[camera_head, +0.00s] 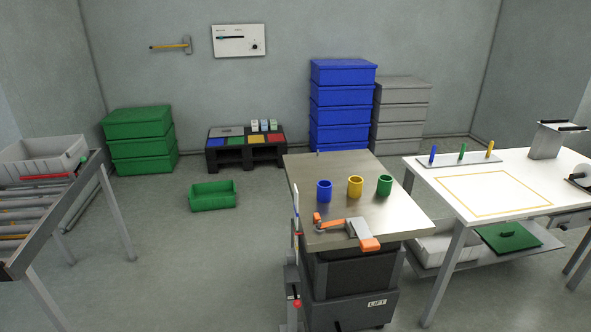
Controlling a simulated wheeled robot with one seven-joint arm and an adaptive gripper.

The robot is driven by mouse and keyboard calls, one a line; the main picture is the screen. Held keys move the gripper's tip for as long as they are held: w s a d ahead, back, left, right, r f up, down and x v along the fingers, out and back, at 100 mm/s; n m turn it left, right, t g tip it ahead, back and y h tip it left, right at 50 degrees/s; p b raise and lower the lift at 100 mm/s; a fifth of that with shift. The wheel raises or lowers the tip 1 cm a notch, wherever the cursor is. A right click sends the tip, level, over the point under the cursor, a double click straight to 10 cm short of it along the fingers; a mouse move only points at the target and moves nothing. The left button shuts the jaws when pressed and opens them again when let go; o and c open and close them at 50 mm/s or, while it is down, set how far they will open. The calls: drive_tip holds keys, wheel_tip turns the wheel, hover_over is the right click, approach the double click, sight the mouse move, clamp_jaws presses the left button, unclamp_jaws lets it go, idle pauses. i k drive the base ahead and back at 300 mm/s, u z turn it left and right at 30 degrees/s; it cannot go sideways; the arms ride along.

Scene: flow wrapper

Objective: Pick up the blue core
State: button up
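A blue hollow cylinder (324,191), which looks like the blue core, stands upright on the metal-topped lift table (306,172). It is near the left edge of the top, with its open end up. A yellow cylinder (355,187) and a green cylinder (385,185) of similar shape stand in a row to its right, apart from it. My gripper is not in view.
An orange and grey tool (361,232) lies in front of the cylinders. At right, a white table (535,176) holds a strip (448,162) with blue, green and yellow pegs. A roller conveyor (30,225) stands at left. Floor between is mostly clear, with a green crate (212,200).

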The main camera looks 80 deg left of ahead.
sight(324, 191)
drive_tip(key=u, duration=1.7)
